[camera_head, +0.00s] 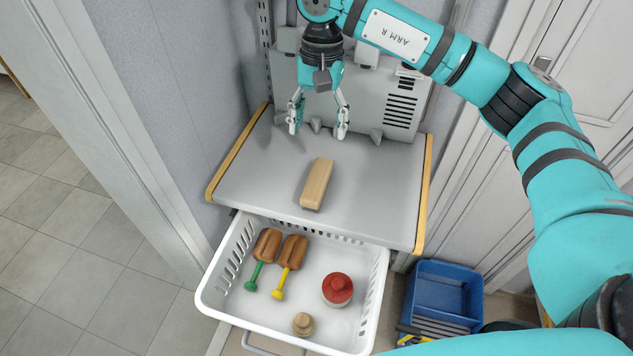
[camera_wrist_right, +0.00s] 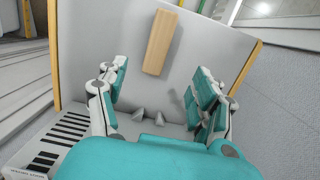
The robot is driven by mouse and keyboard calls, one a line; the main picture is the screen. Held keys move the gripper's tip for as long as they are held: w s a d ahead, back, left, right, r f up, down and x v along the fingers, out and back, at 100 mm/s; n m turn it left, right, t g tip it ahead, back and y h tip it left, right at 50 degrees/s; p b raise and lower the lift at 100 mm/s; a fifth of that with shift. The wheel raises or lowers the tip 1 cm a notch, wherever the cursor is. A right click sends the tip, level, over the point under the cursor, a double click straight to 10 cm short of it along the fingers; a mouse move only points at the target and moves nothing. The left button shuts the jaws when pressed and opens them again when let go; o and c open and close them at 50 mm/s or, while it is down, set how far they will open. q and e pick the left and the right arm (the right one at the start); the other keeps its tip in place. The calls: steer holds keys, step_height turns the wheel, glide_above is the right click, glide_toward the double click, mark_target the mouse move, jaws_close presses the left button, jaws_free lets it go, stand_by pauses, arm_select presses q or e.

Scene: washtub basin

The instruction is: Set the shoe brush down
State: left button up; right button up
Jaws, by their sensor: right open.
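The shoe brush is most likely the light wooden block (camera_head: 317,184) lying on the grey shelf (camera_head: 250,170), near the shelf's front edge; no bristles show. It also shows in the right wrist view (camera_wrist_right: 161,42), beyond the fingertips. My right gripper (camera_head: 319,132) is open and empty above the back part of the shelf, behind the block and apart from it. Its two fingers (camera_wrist_right: 158,92) stand wide apart in the right wrist view. My left gripper is not in view.
A white basket (camera_head: 375,290) below the shelf's front holds two brown-headed tools (camera_head: 288,262), a red-topped round item (camera_head: 337,289) and a small wooden knob (camera_head: 303,323). A blue bin (camera_head: 440,292) stands at right. A grey vented unit (camera_head: 385,95) backs the shelf.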

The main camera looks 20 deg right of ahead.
steer(key=p, duration=0.2)
glide_above(318, 178)
steer(key=f, duration=0.6)
steer(key=shift+w+d+f, duration=0.2)
steer(key=shift+w+f, duration=0.05)
steer(key=shift+w, duration=0.15)
steer(key=shift+a+f, duration=0.1)
steer(key=shift+f, duration=0.5)
steer(key=shift+s+f, duration=0.1)
steer(key=shift+f, duration=0.15)
steer(key=f, duration=0.1)
steer(key=f+p, duration=0.2)
steer(key=shift+s+a+f, duration=0.1)
steer(key=shift+s+f, duration=0.2)
steer(key=shift+f, duration=0.55)
jaws_close()
steer(key=shift+r, duration=0.1)
